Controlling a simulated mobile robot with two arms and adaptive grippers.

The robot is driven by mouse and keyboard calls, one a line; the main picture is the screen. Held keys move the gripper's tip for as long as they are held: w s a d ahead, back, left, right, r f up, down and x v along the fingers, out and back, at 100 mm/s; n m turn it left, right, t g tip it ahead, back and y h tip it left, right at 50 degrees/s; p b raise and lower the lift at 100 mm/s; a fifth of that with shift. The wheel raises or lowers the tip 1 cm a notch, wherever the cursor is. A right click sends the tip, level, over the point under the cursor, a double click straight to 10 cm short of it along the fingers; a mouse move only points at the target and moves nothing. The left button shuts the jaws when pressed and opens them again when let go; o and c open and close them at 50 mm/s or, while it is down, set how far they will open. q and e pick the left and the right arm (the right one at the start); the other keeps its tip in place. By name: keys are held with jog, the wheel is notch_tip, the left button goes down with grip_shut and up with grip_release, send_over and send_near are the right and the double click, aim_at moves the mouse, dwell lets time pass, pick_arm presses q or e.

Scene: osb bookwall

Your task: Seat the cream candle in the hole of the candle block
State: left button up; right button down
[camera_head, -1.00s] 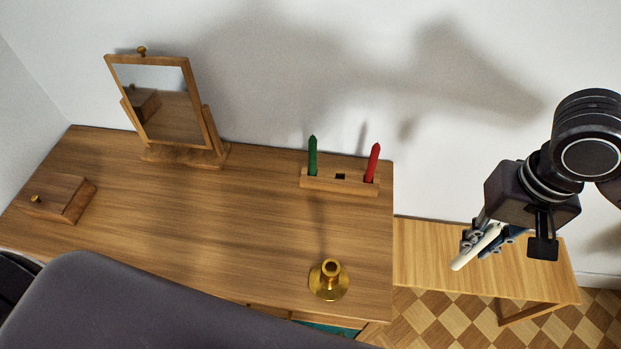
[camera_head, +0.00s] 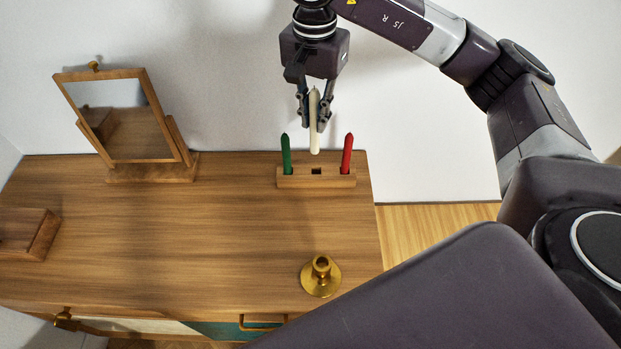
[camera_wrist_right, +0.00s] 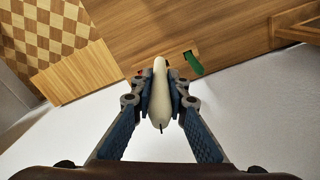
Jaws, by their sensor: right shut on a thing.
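The cream candle (camera_head: 315,125) is held upright in my right gripper (camera_head: 314,112), which is shut on it. It hangs just above the wooden candle block (camera_head: 333,181), its lower end apart from the block and over the middle. The block's empty middle hole (camera_head: 316,171) lies between a green candle (camera_head: 286,154) and a red candle (camera_head: 347,153), both standing in it. In the right wrist view the cream candle (camera_wrist_right: 160,95) sits between the fingers and hides part of the block; the green candle (camera_wrist_right: 193,63) shows beside it. My left gripper is not in view.
The block stands near the back right of the wooden dresser top (camera_head: 200,235). A brass candlestick (camera_head: 321,276) is at the front right, a tilting mirror (camera_head: 127,122) at back left, a wooden box (camera_head: 27,233) at far left. The dresser's middle is clear.

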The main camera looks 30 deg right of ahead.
aim_at(317, 90)
jog(key=w+d+m, duration=0.1)
jog(key=w+r+m, duration=0.1)
jog(key=m, duration=0.1)
jog(key=w+d+r+m, duration=0.1)
jog(key=w+m, duration=0.1)
jog(key=shift+w+d+r, duration=0.1)
jog(key=shift+d+r, duration=0.05)
jog(key=shift+d, duration=0.2)
notch_tip(317, 90, down, 20)
jog(key=m+p, duration=0.1)
jog(key=p, duration=0.2)
jog(key=shift+w+d+r, duration=0.25)
jog(key=shift+w+d, duration=0.05)
jog(key=shift+w, duration=0.05)
jog(key=shift+f, duration=0.1)
jog(key=c, duration=1.9)
grip_release()
